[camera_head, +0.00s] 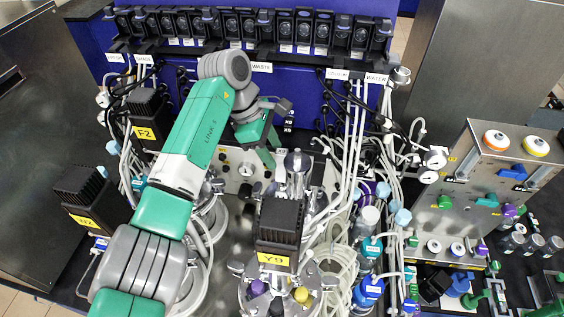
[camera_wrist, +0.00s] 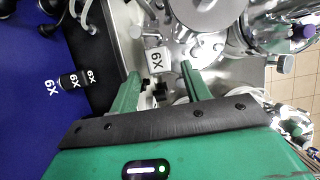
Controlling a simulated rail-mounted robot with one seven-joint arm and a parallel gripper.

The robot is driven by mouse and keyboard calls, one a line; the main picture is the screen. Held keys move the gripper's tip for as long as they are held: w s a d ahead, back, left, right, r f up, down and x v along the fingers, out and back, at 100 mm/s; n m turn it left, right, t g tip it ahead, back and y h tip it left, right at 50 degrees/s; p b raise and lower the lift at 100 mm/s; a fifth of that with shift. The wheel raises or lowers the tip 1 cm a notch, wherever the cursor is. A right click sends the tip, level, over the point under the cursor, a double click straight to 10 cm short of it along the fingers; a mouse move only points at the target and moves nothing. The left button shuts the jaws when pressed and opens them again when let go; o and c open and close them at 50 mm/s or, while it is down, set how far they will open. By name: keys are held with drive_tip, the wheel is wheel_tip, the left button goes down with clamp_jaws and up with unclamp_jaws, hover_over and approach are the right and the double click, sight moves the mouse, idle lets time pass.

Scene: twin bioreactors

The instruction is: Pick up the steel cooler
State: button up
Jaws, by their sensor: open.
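A steel cylinder with a domed top (camera_head: 297,161), which looks like the steel cooler, stands upright behind the black Y9 motor in the head view. My gripper (camera_head: 267,160) points down just left of the cylinder in the head view. In the wrist view, my gripper (camera_wrist: 160,72) has its two green fingers apart, with no object clearly held. Whether the fingers flank the cooler cannot be told.
The black Y9 motor (camera_head: 279,222) stands in front of the cylinder. Pale tubes (camera_head: 345,190) crowd the right side. A blue panel (camera_head: 300,85) with a row of black pumps (camera_head: 303,33) rises behind. A steel control box (camera_head: 478,190) stands at right.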

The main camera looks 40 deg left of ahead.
sight(282, 163)
drive_tip(key=x, duration=0.2)
drive_tip(key=p+x, duration=0.1)
drive_tip(key=x, duration=0.1)
drive_tip(key=shift+w+d+f, duration=0.15)
drive_tip(key=shift+d+f, duration=0.1)
drive_tip(key=shift+d, duration=0.2)
clamp_jaws()
